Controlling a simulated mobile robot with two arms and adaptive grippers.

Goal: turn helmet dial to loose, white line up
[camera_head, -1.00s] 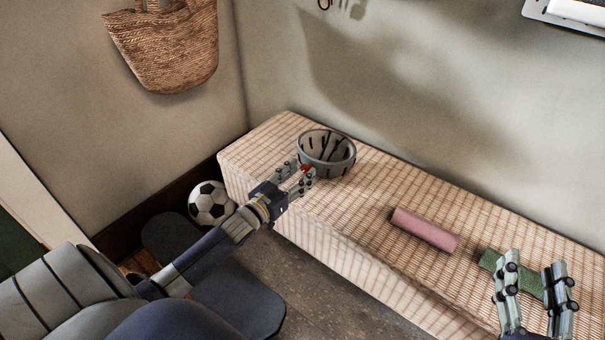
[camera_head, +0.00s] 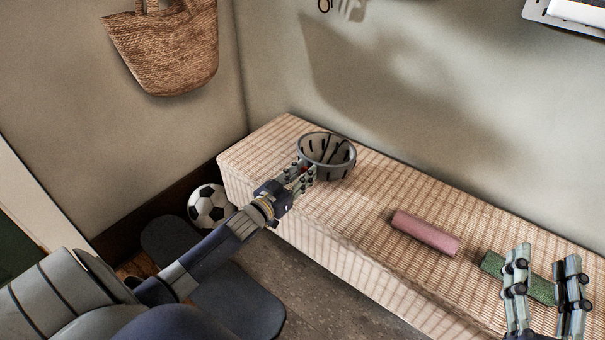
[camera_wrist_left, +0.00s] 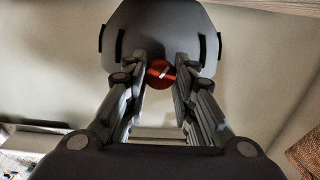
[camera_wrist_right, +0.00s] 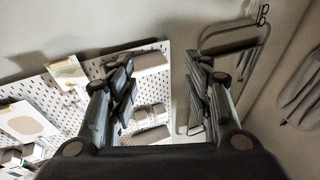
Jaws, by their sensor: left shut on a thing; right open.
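The grey helmet (camera_head: 340,163) lies upside down on the bench, its open side up with dark straps inside. Its red dial (camera_wrist_left: 161,74) faces my left gripper (camera_head: 303,172) and is mostly hidden by the fingers in the head view. In the left wrist view, the dial sits between the fingertips, and its short white line (camera_wrist_left: 165,72) is tilted, running from lower left to upper right. My left gripper is shut on the dial. My right gripper (camera_head: 545,258) is open and empty over the right end of the bench.
A pink roll (camera_head: 425,232) and a green roll (camera_head: 530,283) lie on the woven bench (camera_head: 365,210). A football (camera_head: 209,205) is on the floor at the left. A wicker bag (camera_head: 165,50) hangs on the wall. The bench between helmet and pink roll is clear.

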